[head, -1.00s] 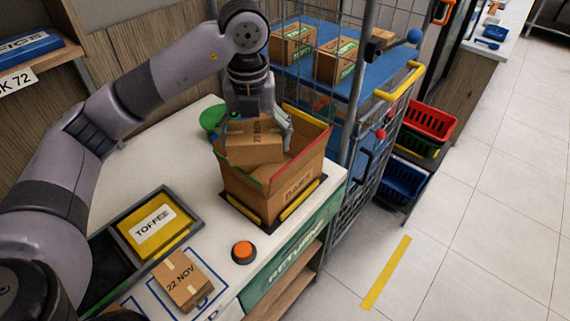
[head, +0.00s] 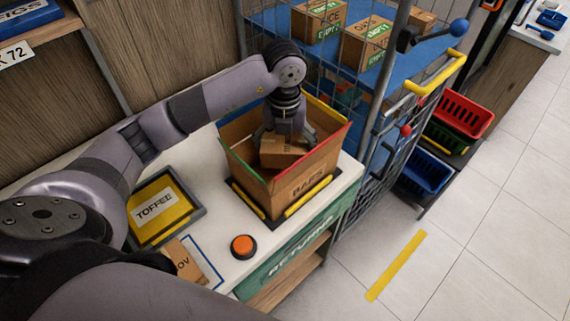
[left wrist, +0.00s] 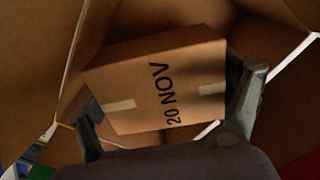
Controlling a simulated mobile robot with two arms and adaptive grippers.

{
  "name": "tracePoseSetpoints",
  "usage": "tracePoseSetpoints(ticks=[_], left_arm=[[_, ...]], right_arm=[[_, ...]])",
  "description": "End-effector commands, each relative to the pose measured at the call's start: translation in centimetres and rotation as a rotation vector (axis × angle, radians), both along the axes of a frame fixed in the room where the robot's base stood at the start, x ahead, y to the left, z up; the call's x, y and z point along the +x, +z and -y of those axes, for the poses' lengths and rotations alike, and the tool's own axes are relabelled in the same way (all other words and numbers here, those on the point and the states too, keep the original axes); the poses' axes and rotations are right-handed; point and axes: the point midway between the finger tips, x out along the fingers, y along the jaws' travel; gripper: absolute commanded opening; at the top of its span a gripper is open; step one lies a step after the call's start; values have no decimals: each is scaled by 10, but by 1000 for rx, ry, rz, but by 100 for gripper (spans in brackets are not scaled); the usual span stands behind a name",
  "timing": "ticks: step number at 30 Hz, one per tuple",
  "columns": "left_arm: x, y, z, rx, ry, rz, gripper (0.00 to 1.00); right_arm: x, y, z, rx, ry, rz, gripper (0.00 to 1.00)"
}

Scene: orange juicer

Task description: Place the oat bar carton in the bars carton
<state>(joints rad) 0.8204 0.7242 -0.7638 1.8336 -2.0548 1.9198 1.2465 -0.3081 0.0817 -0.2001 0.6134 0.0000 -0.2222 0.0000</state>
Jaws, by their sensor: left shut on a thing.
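The open bars carton (head: 300,192), marked BARS, stands upright on the white counter with its flaps spread. My left gripper (head: 284,137) reaches down into it from above. It is shut on a small brown carton (head: 281,158), the oat bar carton, which is inside the bars carton's opening. In the left wrist view this carton (left wrist: 160,85) shows the print 20 NOV and sits tilted between both fingers, with the bars carton's walls around it. Whether its underside touches the floor of the bars carton is hidden. My right gripper does not show.
An orange button (head: 243,246) sits on the counter before the carton. A yellow TOFFEE box (head: 158,207) lies in a dark tray at left. Another small carton (head: 184,262) is partly hidden by my arm. A wire cage trolley (head: 385,130) stands close at right.

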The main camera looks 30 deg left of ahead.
Motion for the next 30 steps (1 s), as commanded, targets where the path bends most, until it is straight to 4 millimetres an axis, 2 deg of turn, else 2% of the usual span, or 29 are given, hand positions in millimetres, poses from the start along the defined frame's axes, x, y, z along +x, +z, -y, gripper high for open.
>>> tracePoseSetpoints(ticks=[3, 6, 10, 16, 29, 30], left_arm=[[-1, -20, 0, 0, 0, -2, 48], [0, -29, 1, -2, 0, 1, 48], [0, -41, 1, 0, 0, -1, 48], [-1, -69, 1, -1, 0, -2, 48], [0, -79, 0, -1, 0, 3, 48], [0, -79, 0, 0, 0, 1, 88]], right_arm=[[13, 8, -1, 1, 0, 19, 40], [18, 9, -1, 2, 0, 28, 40], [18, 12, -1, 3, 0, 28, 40], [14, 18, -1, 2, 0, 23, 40], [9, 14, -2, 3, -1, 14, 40], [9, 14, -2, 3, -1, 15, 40]])
